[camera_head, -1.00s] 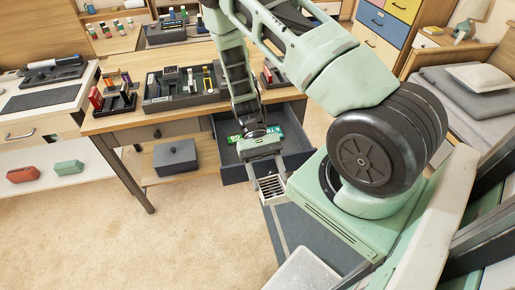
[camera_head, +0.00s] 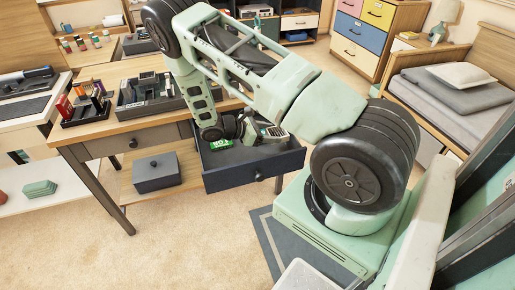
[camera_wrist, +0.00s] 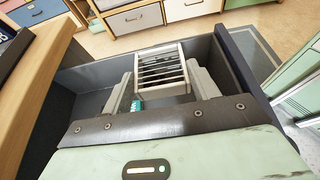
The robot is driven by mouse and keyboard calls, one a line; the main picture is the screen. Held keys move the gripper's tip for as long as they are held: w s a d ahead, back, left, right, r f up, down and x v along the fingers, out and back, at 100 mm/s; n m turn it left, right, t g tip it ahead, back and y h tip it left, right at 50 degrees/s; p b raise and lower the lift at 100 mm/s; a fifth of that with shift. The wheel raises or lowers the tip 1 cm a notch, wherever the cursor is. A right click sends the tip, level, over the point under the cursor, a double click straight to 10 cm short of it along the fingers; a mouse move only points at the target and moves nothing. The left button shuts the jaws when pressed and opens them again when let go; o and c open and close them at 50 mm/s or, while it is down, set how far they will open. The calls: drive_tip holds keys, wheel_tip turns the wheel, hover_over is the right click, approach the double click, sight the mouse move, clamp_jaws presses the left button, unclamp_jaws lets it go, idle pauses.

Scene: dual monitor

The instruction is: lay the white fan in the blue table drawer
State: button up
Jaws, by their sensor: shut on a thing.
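The white fan (camera_wrist: 161,70), a small box with a slatted front, is between the two fingers of my gripper (camera_wrist: 164,86) in the wrist view. My gripper is shut on it. The fan also shows small in the head view (camera_head: 275,132), over the open drawer. The dark blue-grey table drawer (camera_head: 254,170) is pulled out from the wooden table. In the wrist view its walls (camera_wrist: 238,65) surround the fan and fingers. I cannot tell whether the fan touches the drawer floor.
A green-and-white item (camera_head: 221,144) lies in the drawer's left part. The wooden table (camera_head: 150,136) carries a dark organizer (camera_head: 140,108) and a pen holder (camera_head: 84,108). A grey lidded box (camera_head: 157,172) sits on the shelf below. The carpet in front is clear.

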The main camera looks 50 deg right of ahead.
sight(267, 154)
drive_tip(key=shift+f, duration=3.55)
drive_tip(key=shift+f, duration=0.15)
drive_tip(key=o, duration=0.7)
drive_tip(key=shift+w+a+r, duration=0.1)
drive_tip(key=shift+a+r, duration=0.1)
drive_tip(key=shift+r, duration=0.05)
drive_tip(key=b+v, duration=0.1)
drive_tip(key=v, duration=1)
drive_tip(key=shift+w+a, duration=0.1)
drive_tip(key=shift+a, duration=0.15)
